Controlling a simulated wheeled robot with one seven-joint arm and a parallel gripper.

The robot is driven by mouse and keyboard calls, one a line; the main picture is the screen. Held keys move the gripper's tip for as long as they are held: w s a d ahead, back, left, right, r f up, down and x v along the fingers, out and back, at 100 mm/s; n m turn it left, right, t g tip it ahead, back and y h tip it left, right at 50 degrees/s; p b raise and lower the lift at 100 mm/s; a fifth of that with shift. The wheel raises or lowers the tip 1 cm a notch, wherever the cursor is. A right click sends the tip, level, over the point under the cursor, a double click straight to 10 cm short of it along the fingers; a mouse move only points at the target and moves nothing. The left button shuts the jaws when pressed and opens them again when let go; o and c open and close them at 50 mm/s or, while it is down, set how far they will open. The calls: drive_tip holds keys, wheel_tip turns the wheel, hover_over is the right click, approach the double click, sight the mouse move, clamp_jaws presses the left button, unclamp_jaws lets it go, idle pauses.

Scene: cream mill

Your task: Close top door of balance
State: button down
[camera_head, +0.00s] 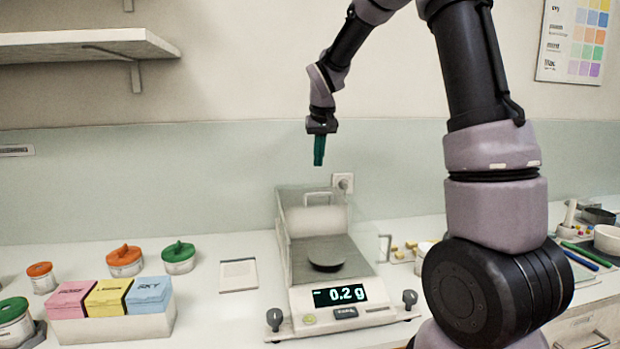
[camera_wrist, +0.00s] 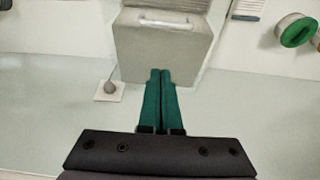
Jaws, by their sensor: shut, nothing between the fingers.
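The balance (camera_head: 302,322) stands on the counter with a clear-walled chamber, a dark round pan (camera_head: 326,254) and a display reading 0.2 g. A pale loop handle (camera_head: 317,196) shows at the top rear of the chamber. I take it as the top door's handle; how far that door is open is hard to tell. In the wrist view a grey panel (camera_wrist: 160,50) with a pale handle (camera_wrist: 165,21) lies beyond the fingertips. My gripper (camera_head: 319,164) is shut and empty, with green fingers pointing down above the balance's rear. It also shows in the wrist view (camera_wrist: 160,71).
A wall outlet (camera_head: 343,182) with a plug is behind the balance. A box of coloured packets (camera_head: 112,326) and lidded jars (camera_head: 124,262) stand left. A white card (camera_head: 238,275) lies beside the balance. Small items and a bowl (camera_head: 608,239) are at right. A shelf (camera_head: 85,45) hangs upper left.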

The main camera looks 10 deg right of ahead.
approach(315, 197)
drive_tip(key=x, duration=0.5)
drive_tip(key=shift+w+f, duration=0.1)
drive_tip(key=shift+w, duration=0.1)
drive_tip(key=shift+s, duration=0.25)
drive_tip(key=shift+s+d+r, duration=0.1)
drive_tip(key=shift+s+r, duration=0.05)
drive_tip(key=shift+s, duration=0.7)
drive_tip(key=shift+s+r, duration=0.15)
drive_tip(key=shift+s, duration=0.7)
